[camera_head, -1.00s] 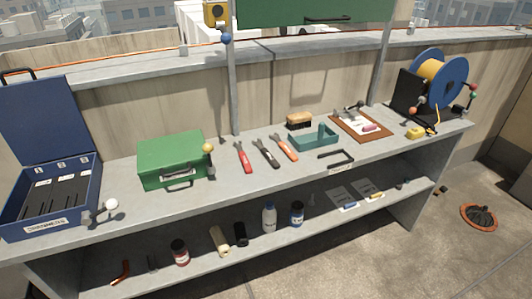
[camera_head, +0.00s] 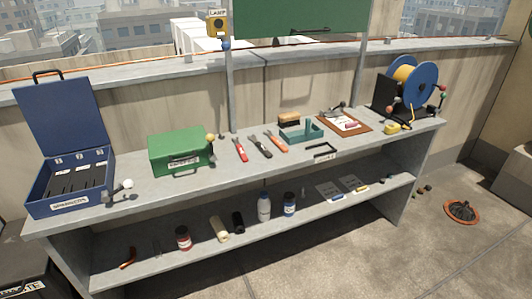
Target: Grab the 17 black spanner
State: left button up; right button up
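The black spanner (camera_head: 261,147) lies flat on the bench top, between a red-handled spanner (camera_head: 241,151) on its left and an orange-handled spanner (camera_head: 277,143) on its right. All three lie side by side, heads toward the back, and no size mark is readable on them. An open blue case (camera_head: 72,207) with dark slots, small white labels and a front label stands at the bench's left end. Neither of my grippers shows in the head view.
A closed green box (camera_head: 178,150) stands left of the spanners. A teal tray (camera_head: 301,134), a brush (camera_head: 289,119), a clipboard (camera_head: 352,127) and a blue cable reel (camera_head: 424,80) stand to the right. Bottles and jars stand on the lower shelf (camera_head: 340,207). Bench space before the spanners is clear.

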aim_at(266, 152)
jog(key=z, duration=0.9)
jog(key=i, duration=0.85)
jog(key=u, duration=1.15)
